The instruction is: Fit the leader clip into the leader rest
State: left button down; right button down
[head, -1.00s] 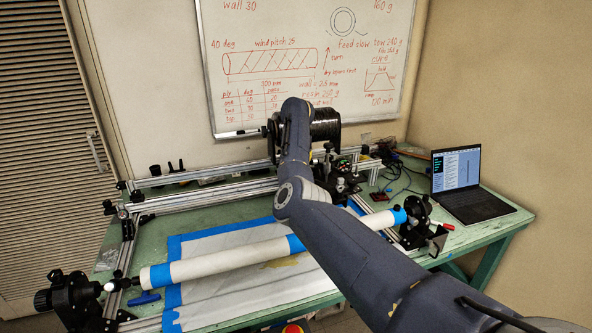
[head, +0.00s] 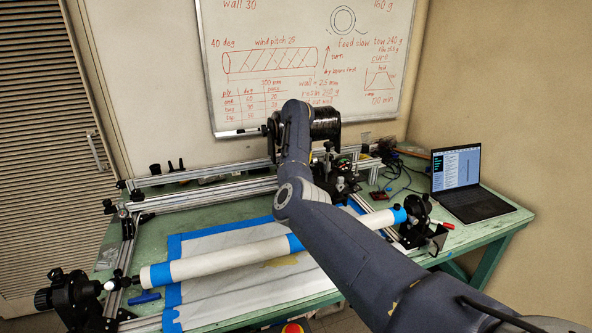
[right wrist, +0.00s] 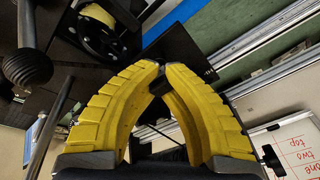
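My right gripper (right wrist: 158,74) shows in the right wrist view, its two yellow ribbed fingers drawn together at the tips. A small dark piece, apparently the leader clip (right wrist: 160,72), sits between the fingertips; most of it is hidden. A flat dark plate (right wrist: 176,48) lies just beyond the tips; I cannot tell whether it is the leader rest or whether the clip touches it. In the head view my right arm crosses the middle and hides its gripper near the black spool (head: 325,124). My left gripper is not in view.
A white mandrel with blue bands (head: 215,264) spans the green bench (head: 145,238) between black end supports. Aluminium rails (head: 205,200) run behind it. A black carriage (head: 338,182) stands right of my forearm. An open laptop (head: 458,178) stands at the right. The whiteboard (head: 240,28) is behind.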

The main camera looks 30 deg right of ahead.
jog(key=shift+f, duration=0.75)
jog(key=c, duration=1.5)
grip_release()
jog(key=v, duration=1.2)
jog(key=shift+a, duration=0.1)
